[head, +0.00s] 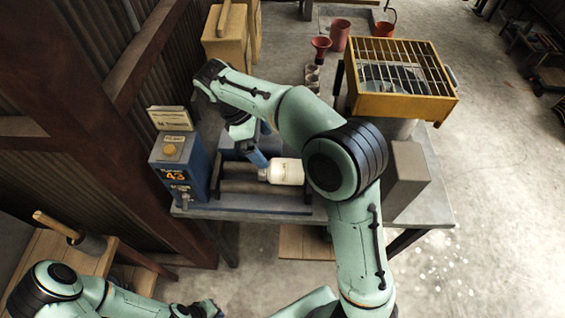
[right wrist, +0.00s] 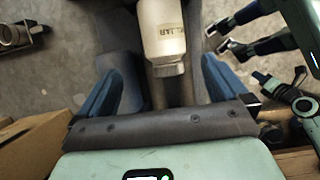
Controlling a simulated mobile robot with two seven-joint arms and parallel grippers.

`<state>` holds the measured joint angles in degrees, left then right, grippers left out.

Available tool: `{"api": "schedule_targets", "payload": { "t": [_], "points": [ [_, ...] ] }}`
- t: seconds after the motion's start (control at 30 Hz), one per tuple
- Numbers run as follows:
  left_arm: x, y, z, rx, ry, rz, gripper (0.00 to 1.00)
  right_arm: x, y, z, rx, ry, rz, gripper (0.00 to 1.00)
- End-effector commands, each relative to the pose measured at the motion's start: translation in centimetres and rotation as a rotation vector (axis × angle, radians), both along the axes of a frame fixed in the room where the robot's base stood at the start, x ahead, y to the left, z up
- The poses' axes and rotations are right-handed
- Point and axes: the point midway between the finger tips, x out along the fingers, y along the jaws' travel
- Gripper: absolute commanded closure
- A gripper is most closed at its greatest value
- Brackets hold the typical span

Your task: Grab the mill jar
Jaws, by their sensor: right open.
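The mill jar is a white cylinder with a narrower neck, lying on its side on a dark roller rack (head: 237,186) in the head view (head: 288,172). My right gripper (head: 262,158) is at the jar's left, neck end. Its blue fingers are wide apart on either side of the neck line, with nothing held. My left gripper (head: 204,309) is low in the head view, partly cut off; its fingers do not show clearly.
A blue box marked 43 (head: 170,168) stands left of the rack. A yellow sieve tray (head: 440,108) and a grey block (head: 407,172) stand on the right. Crates (head: 228,40) stand back left.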

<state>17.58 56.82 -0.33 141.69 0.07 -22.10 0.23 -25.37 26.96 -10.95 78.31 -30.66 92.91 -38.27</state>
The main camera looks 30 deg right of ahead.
Motion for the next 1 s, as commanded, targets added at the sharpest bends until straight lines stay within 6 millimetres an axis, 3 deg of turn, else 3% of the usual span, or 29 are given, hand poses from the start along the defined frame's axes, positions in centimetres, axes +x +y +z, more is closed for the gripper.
{"api": "schedule_targets", "payload": {
  "t": [0.03,0.23,0.53,0.8,1.0],
  "points": [
    [-0.9,0.0,-0.8,0.000,0.010,0.001,1.00,-0.6,-0.4,-1.6,-0.001,0.010,-0.002,0.00],
    [-1.9,0.0,-2.0,0.000,0.023,0.001,1.00,-1.3,-1.6,-5.0,-0.001,0.007,-0.002,0.00],
    [-2.2,0.0,-2.4,0.000,0.026,0.000,1.00,-1.7,-2.5,-7.1,0.000,0.005,-0.003,0.00],
    [-2.8,0.0,-3.2,0.000,0.031,0.000,1.00,-2.6,-3.8,-10.5,-0.001,0.004,-0.002,0.00],
    [-2.8,0.0,-3.2,0.000,0.031,0.000,1.00,-2.6,-4.0,-11.0,0.000,0.003,-0.002,0.00]
  ]
}}
